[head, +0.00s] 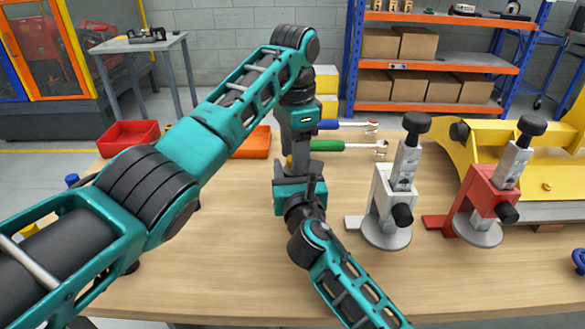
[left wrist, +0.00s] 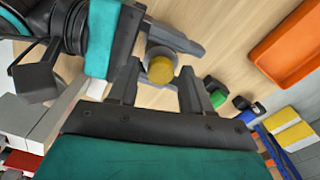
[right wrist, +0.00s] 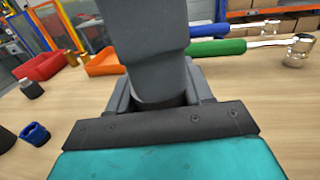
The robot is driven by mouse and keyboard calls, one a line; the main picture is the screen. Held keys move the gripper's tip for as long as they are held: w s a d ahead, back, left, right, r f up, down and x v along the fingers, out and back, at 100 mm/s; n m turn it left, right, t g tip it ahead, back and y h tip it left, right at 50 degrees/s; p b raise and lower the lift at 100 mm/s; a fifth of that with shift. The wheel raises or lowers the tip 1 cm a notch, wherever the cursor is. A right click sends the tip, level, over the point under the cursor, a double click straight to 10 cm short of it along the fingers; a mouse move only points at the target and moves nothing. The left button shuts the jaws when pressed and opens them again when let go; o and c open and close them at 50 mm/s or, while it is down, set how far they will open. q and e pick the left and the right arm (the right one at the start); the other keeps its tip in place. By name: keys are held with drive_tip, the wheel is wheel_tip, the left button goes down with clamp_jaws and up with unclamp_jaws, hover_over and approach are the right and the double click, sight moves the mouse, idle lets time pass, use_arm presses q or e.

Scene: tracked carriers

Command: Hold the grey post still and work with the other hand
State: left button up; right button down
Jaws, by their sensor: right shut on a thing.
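The grey post (left wrist: 157,53), a short round piece with a yellow top, shows in the left wrist view. My right gripper (head: 302,184) is shut on it from the side, one finger on each side. My left gripper (head: 297,168) points down from above, open and empty, with its fingertips spread over the yellow top. Whether its fingers touch the post cannot be told.
Right of my arms stand a white clamp-like fixture (head: 384,198) and a red one (head: 483,191). A yellow frame (head: 470,160) lies behind. Green-handled (head: 335,146) and blue-handled (head: 335,125) tools lie beyond my grippers. A red bin (head: 128,137) and orange tray (head: 251,142) sit at the back left.

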use_arm(q)
drive_tip(key=c, duration=0.7)
drive_tip(key=m, duration=0.9)
drive_tip(key=shift+m, duration=0.4)
drive_tip(key=shift+a+m, duration=0.1)
drive_tip(key=shift+m, duration=0.7)
drive_tip(key=m, duration=0.7)
drive_tip(key=shift+m, duration=0.6)
